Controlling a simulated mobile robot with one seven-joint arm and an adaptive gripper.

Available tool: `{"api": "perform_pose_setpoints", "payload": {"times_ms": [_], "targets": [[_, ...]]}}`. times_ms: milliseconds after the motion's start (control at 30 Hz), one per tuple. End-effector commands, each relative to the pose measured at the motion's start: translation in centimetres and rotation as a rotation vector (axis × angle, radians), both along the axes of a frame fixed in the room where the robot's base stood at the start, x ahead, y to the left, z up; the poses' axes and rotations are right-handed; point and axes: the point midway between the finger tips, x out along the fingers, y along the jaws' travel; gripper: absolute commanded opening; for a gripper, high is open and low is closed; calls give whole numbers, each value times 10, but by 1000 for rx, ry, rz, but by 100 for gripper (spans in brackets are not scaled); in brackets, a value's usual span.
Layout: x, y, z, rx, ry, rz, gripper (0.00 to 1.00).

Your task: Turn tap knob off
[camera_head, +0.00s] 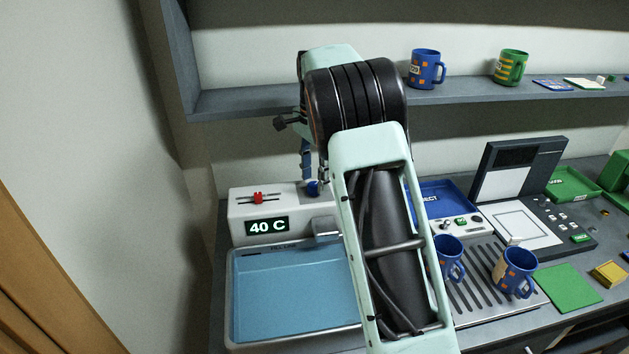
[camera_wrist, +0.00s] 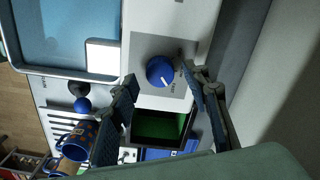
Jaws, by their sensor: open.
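The blue tap knob (camera_wrist: 160,71) has a white pointer line and sits on a grey plate on the white tap housing. It also shows in the head view (camera_head: 312,189), partly hidden by my arm. My gripper (camera_wrist: 159,76) is open, with one finger on each side of the knob in the wrist view. I cannot tell whether the fingers touch it. In the head view, my gripper points down just above the knob and is mostly hidden behind my arm.
The spout (camera_head: 326,230) juts over a blue basin (camera_head: 290,290). Blue mugs stand on the drain rack (camera_head: 475,302) to the right. A shelf (camera_head: 470,92) with mugs hangs above.

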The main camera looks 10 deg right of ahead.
Motion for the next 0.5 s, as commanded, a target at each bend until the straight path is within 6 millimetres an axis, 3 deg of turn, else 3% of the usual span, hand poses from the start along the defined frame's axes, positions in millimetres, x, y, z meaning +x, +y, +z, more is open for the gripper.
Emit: {"api": "perform_pose_setpoints", "payload": {"times_ms": [133,433,500], "targets": [[0,0,-12,0,1,1,43],[0,0,-15,0,-1,1,43],[0,0,-15,0,-1,0,38]]}}
